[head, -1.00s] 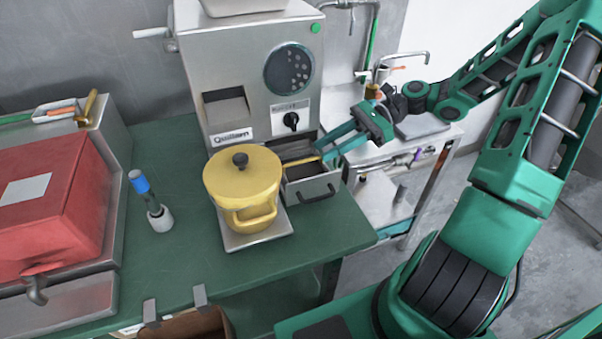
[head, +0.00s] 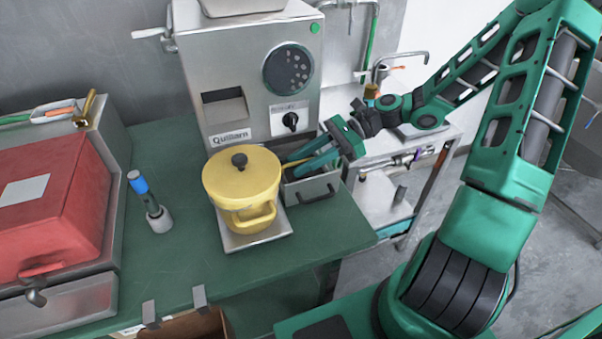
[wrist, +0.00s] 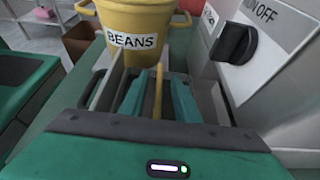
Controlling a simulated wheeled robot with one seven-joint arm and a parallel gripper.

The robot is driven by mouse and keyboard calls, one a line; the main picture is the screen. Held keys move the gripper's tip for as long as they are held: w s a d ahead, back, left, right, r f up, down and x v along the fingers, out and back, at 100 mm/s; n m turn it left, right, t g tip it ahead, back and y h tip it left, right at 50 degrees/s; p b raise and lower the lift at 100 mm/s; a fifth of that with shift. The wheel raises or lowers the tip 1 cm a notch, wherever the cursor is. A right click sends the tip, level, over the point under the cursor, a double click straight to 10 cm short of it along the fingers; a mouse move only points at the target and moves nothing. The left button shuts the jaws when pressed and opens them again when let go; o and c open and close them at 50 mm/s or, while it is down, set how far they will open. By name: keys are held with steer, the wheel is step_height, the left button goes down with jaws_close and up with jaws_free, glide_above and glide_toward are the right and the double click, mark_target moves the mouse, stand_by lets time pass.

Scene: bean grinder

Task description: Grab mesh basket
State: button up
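The open metal drawer (head: 318,187) juts from the front of the grinder (head: 246,80). A thin yellow bar (wrist: 158,92) lies over the drawer, probably the mesh basket's handle or rim. The basket's mesh is not clearly visible, as my fingers cover much of the drawer. My gripper (head: 297,164) reaches into the drawer area from the right. In the wrist view its two teal fingers (wrist: 157,82) are apart, one on each side of the yellow bar, with gaps showing.
A yellow lidded pot (head: 241,187), labelled BEANS in the wrist view, stands on a scale left of the drawer. A brush (head: 150,200) in a holder and a red container (head: 50,205) are farther left. The grinder's knob (wrist: 234,43) is close to my gripper's right.

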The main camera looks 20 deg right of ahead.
jaws_close()
